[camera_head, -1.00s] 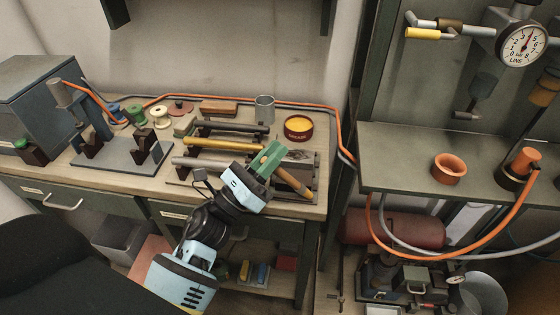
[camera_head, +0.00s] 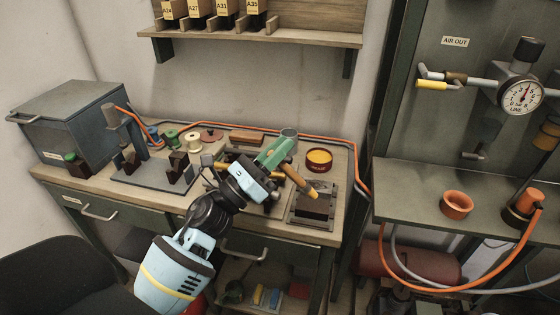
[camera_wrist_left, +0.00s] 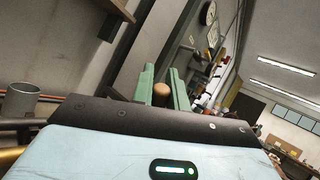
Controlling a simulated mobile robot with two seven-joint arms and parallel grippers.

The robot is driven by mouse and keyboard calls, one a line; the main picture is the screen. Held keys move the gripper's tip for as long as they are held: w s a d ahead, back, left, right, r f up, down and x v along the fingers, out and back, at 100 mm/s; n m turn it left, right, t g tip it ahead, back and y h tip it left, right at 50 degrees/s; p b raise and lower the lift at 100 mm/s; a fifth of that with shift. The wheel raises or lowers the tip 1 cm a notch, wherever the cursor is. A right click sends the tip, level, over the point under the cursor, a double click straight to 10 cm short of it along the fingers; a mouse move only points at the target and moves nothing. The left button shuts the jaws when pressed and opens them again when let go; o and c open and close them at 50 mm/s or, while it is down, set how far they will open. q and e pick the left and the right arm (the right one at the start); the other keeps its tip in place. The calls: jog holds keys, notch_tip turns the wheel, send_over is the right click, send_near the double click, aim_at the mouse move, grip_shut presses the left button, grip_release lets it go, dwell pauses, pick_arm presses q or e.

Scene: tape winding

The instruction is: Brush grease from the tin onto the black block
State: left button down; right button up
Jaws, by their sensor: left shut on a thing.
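My left gripper (camera_head: 276,154) has green fingers shut on a wooden-handled brush (camera_head: 299,181). The brush slants down and right from the fingers, its lower end over the black block (camera_head: 312,208); I cannot tell whether it touches. The block sits on a grey plate at the bench's right end. The grease tin (camera_head: 318,160), dark red with yellow grease inside, stands behind the block, right of the gripper. In the left wrist view the round brown handle end (camera_wrist_left: 161,94) shows between the fingers. My right gripper is not in view.
A metal cup (camera_head: 289,134) stands behind the gripper; it also shows in the left wrist view (camera_wrist_left: 20,99). Spools (camera_head: 193,141) and a grey fixture (camera_head: 150,178) are to the left. An orange hose (camera_head: 290,133) runs along the bench back. A shelf with an orange ring (camera_head: 456,204) is at right.

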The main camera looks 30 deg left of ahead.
pick_arm(q)
jog(key=shift+r+p, duration=0.35)
jog(key=shift+r, duration=0.6)
jog(key=shift+d+r, duration=0.1)
jog(key=shift+r, duration=0.1)
jog(key=shift+f, duration=0.1)
pick_arm(e)
jog(key=shift+s+d+r, duration=0.25)
jog(key=shift+d+r, duration=0.25)
jog(key=shift+d, duration=0.1)
jog(key=shift+w+r, duration=0.15)
jog(key=shift+w, duration=0.3)
